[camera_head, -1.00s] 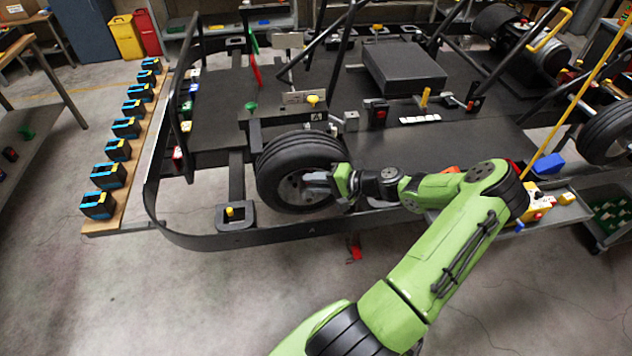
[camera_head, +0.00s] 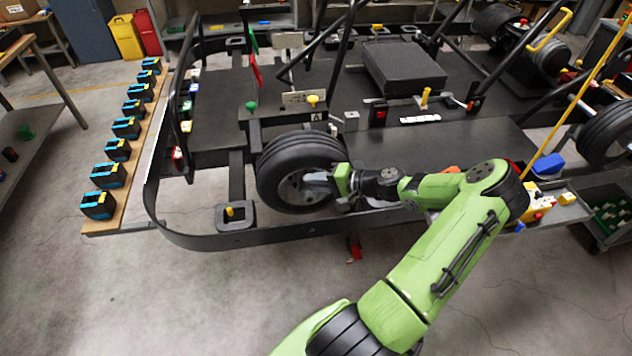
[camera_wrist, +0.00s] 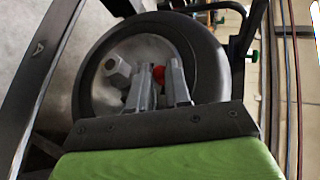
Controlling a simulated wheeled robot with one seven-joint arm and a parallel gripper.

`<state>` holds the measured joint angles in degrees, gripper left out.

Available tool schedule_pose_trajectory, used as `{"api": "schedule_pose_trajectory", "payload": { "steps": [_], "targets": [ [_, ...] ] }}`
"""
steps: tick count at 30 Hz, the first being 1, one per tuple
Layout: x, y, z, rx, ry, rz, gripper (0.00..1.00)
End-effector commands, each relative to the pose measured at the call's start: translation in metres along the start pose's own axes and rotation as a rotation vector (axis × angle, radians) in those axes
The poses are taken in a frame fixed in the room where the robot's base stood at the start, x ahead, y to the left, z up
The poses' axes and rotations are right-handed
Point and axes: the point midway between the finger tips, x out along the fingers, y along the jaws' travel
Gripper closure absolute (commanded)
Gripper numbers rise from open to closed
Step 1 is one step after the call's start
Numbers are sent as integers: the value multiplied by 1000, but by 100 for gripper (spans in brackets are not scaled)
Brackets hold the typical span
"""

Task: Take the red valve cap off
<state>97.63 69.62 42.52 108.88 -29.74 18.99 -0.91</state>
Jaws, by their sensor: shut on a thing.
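The red valve cap (camera_wrist: 158,73) shows in the wrist view between the tips of my gripper (camera_wrist: 160,78), against the wheel's rim. My gripper's fingers are closed on it, and they hide part of it. The wheel (camera_wrist: 215,65) is a black tyre with a grey hub, mounted at the front left of the kart. In the head view my gripper (camera_head: 318,180) reaches into the face of the same wheel (camera_head: 272,172) from the right. The cap itself is hidden there. I cannot tell whether the cap is still on its stem.
A grey hexagonal nut or hub end (camera_wrist: 117,70) sits left of the fingers. The kart's black curved bumper rail (camera_head: 200,240) runs below the wheel. A row of black and blue blocks (camera_head: 105,175) stands on a plank at left. Floor in front is mostly clear.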

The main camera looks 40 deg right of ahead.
Motion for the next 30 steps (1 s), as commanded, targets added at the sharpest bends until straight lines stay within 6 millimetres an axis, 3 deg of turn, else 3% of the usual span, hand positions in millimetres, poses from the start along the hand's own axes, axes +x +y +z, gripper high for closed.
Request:
{"api": "schedule_pose_trajectory", "payload": {
  "steps": [30],
  "targets": [
    [-19, 1, 27, 2, -1, 3, 100]
  ]
}}
